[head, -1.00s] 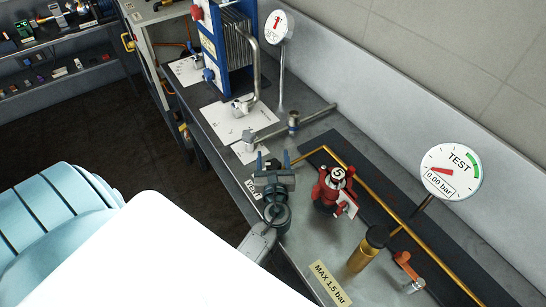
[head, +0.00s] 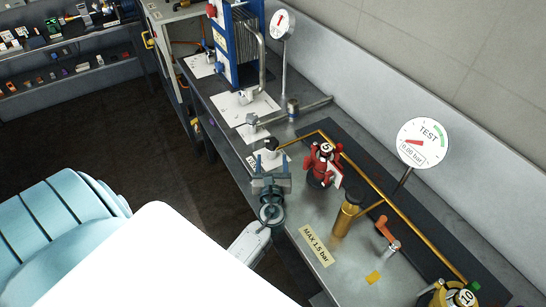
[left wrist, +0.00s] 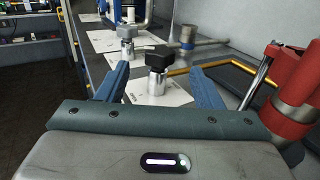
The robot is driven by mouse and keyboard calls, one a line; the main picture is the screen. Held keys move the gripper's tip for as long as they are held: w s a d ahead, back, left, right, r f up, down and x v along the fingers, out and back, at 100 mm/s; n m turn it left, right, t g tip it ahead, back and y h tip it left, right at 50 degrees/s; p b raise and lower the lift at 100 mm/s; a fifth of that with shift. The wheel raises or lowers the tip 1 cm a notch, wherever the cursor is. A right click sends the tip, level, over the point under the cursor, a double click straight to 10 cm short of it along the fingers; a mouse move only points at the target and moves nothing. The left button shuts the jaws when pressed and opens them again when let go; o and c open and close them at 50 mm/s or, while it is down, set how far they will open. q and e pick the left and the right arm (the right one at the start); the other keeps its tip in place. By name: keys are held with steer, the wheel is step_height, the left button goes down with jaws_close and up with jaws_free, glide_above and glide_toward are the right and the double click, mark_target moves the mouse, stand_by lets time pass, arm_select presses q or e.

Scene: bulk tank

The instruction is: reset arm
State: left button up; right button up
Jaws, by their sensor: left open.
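My left gripper (head: 271,165) is over the near edge of the grey bench, its blue fingers apart and empty. In the left wrist view the open fingers (left wrist: 157,88) show on either side of a small silver valve with a black knob (left wrist: 158,75). This valve stands beyond the fingers and is not held. In the head view its black knob (head: 271,144) shows just past the fingertips. My right gripper is not in view.
A red device marked 5 (head: 322,165) stands right of the gripper, near a brass pipe (head: 385,213). A brass cylinder (head: 346,214), an orange-handled valve (head: 386,232) and a TEST gauge reading 0.00 bar (head: 424,142) stand further right. Dark floor (head: 150,130) lies left of the bench.

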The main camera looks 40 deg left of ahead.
arm_select(q)
steer(key=shift+w+f, duration=0.1)
steer(key=shift+s+a, duration=0.1)
steer(key=shift+s, duration=0.1)
steer(key=s+a+f+n+g+h, duration=0.1)
steer(key=s+a+n+g, duration=0.2)
steer(key=s+n+g, duration=0.8)
steer(key=s+d+n+h, duration=0.9)
steer(key=s+d+n, duration=0.3)
steer(key=s+n, duration=0.4)
steer(key=w+a+f+n+g+b, duration=0.1)
steer(key=a+f+b, duration=0.1)
steer(key=f, duration=1.4)
steer(key=a+f+b, duration=0.1)
steer(key=f+b, duration=0.1)
steer(key=f, duration=1.3)
steer(key=s+f+b, duration=0.1)
steer(key=s+f, duration=0.8)
steer(key=f, duration=0.3)
steer(key=s+a+f+g+b, duration=0.1)
steer(key=s+f, duration=0.9)
steer(key=f, duration=0.2)
steer(key=shift+a+f+b, duration=0.25)
steer(key=shift+f+b, duration=0.15)
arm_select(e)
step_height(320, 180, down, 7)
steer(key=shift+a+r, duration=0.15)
